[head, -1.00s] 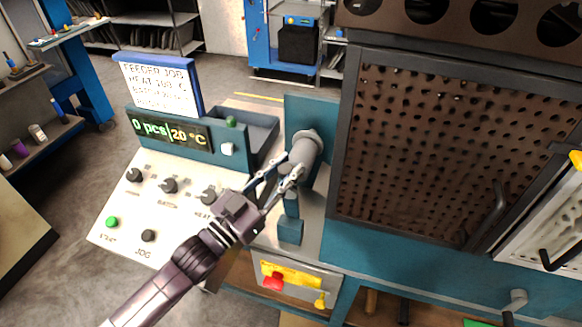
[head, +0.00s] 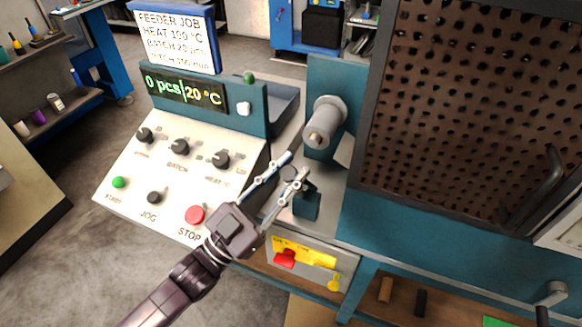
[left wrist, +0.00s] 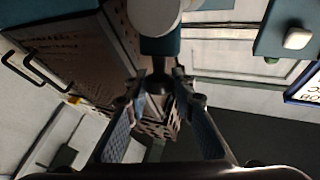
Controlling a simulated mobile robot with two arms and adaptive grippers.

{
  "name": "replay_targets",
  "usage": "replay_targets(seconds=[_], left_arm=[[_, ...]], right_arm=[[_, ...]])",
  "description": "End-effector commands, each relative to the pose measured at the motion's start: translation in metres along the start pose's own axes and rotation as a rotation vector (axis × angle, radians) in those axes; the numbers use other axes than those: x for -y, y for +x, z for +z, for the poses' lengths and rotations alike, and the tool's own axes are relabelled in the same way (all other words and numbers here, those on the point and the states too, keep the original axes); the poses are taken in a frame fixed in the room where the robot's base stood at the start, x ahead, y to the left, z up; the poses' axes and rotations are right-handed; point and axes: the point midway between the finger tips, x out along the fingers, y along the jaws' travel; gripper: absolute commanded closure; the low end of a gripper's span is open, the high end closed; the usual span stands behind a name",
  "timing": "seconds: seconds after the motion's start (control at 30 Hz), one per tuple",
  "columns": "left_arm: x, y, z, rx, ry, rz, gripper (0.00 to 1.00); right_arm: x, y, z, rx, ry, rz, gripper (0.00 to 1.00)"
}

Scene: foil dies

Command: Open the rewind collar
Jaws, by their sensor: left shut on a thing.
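The grey rewind roller (head: 325,122) sticks out from a teal upright panel on the machine, its round end facing me. My left gripper (head: 296,167) is just in front of and below that end. Its two fingers are shut on a small dark round piece (head: 288,174), which looks like the collar. In the left wrist view the dark piece (left wrist: 158,84) sits between the fingertips (left wrist: 158,92), below the pale roller end (left wrist: 155,16). The fingers hide part of it, and I cannot tell its exact form. My right gripper is not in view.
The sloped control panel (head: 150,193) with knobs and a red STOP button (head: 195,215) lies left of my gripper. A teal block (head: 307,203) stands close below the fingertips. A perforated guard (head: 470,110) stands to the right. A yellow-labelled switch box (head: 300,262) is below.

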Motion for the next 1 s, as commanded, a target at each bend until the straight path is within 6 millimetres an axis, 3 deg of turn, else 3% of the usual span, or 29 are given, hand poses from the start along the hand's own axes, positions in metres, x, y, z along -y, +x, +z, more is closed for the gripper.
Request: replay_targets(seconds=[0.27, 0.3, 0.43, 0.77, 1.0], left_arm=[[0.000, -0.001, 0.002, 0.006, -0.001, 0.000, 1.00], [0.000, -0.001, 0.002, 0.006, -0.001, 0.000, 0.74], [0.000, -0.001, 0.002, 0.005, 0.000, 0.000, 0.60], [0.000, -0.003, 0.001, 0.003, 0.000, 0.000, 0.60], [0.001, -0.038, 0.002, 0.008, 0.000, -0.001, 0.60]], right_arm=[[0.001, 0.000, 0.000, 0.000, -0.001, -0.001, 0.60], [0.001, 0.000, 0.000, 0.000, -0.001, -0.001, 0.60], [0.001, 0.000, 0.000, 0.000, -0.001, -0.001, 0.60], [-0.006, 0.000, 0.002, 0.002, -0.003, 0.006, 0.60], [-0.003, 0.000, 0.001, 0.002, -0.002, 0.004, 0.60]])
